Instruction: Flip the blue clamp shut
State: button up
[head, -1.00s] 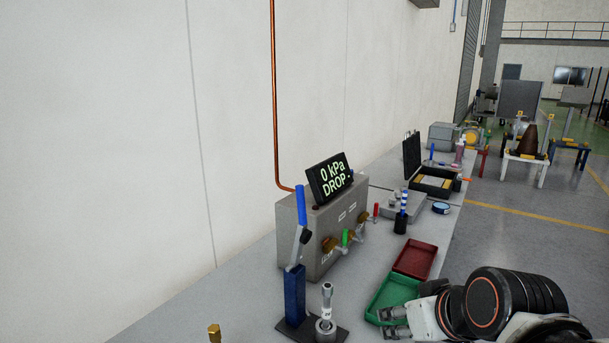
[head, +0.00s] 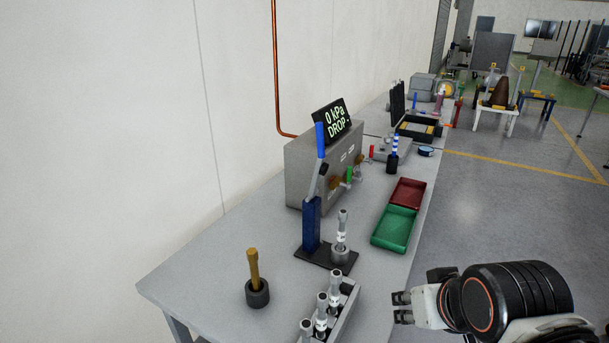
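The blue clamp (head: 311,225) stands on a dark base plate near the middle of the bench in the head view. Its lever, with a blue handle (head: 319,140), points upward, leaning slightly. A silver nozzle-like part (head: 342,228) stands upright in a grey round seat (head: 340,253) on the same plate, right of the clamp post. My gripper (head: 402,307) is at the lower right, beyond the bench's right edge in the picture. Its two fingers are apart with nothing between them, well clear of the clamp.
A grey box (head: 302,172) with a display reading "0 kPa DROP" stands behind the clamp. Green (head: 391,243) and red (head: 407,192) trays lie to its right. A rack (head: 347,304) with silver parts and a brass piece (head: 254,268) in a dark cup are in front.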

aim_at(321, 169)
jog(key=k+j+z, duration=0.15)
jog(key=j, duration=0.3)
jog(key=k+j+z, duration=0.2)
jog(key=j, duration=0.2)
jog(key=j+z, duration=0.15)
jog(key=j, duration=0.25)
jog(key=k+j+z, duration=0.15)
jog(key=j+z, duration=0.35)
jog(key=j, duration=1.15)
jog(key=j+z, duration=0.5)
jog(key=k+j, duration=0.05)
